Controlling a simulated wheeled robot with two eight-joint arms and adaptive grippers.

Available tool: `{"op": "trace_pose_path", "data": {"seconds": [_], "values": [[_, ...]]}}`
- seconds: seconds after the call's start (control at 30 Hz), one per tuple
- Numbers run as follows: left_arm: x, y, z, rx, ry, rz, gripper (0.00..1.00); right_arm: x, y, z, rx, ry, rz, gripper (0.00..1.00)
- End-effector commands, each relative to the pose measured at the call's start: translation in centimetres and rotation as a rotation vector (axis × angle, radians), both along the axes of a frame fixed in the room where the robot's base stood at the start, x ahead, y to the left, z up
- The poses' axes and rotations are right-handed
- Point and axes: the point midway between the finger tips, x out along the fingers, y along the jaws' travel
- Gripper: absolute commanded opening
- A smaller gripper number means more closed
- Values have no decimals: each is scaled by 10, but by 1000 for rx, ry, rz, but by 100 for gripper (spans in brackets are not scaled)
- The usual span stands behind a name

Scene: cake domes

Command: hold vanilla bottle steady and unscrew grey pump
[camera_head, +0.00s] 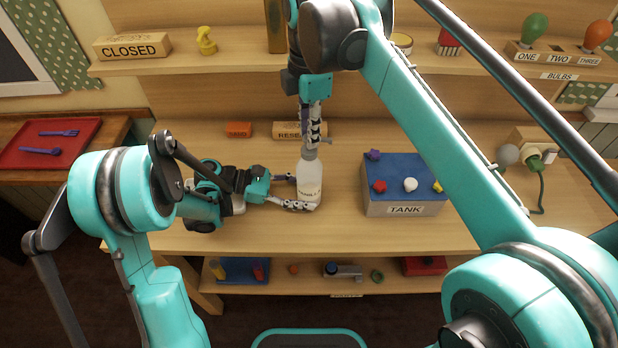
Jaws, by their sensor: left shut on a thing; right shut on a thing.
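The vanilla bottle (309,178) is white with a printed label and stands upright on the wooden counter. My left gripper (300,193) comes in from the left and is shut around the bottle's body, low down. The grey pump (311,154) sits at the bottle's top, with its nozzle pointing right. My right gripper (311,135) points straight down from above and is shut on the pump. The fingers hide much of the pump, and I cannot tell how far it is screwed on.
A grey tank box (405,208) with a blue top and several small knobs stands right of the bottle. A "RESE..." wooden block (287,130) and an orange block (238,129) lie behind.

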Motion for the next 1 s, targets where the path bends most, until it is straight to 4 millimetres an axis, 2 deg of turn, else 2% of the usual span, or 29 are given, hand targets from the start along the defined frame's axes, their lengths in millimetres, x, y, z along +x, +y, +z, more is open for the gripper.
{"op": "trace_pose_path", "data": {"seconds": [0.77,1.0], "values": [[0,0,0,0,0,0,17,0,0,19,0,0,-1,0],[0,0,0,0,0,0,17,0,0,35,0,0,-1,0]]}}
